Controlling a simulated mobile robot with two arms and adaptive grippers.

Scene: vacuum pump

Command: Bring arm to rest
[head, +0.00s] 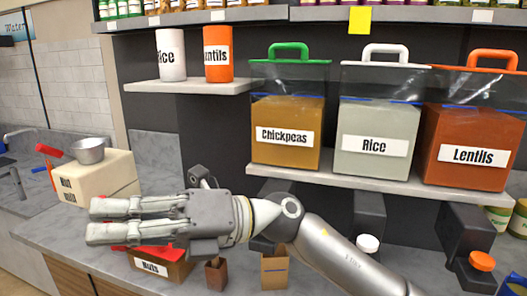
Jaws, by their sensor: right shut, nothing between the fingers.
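My right arm (335,250) comes in from the lower right and reaches left across the counter. My right gripper (98,220) points left, its fingers close together, shut and empty. It hangs in front of the box labelled Nuts (152,267) and hides part of its red top. My left gripper is not in view.
A counter (60,236) runs below, with a cream box (95,182) and a metal cup (88,151) at the left. A shelf (330,181) holds Chickpeas (283,112), Rice (372,118) and Lentils (475,125) containers. Small boxes stand under my arm.

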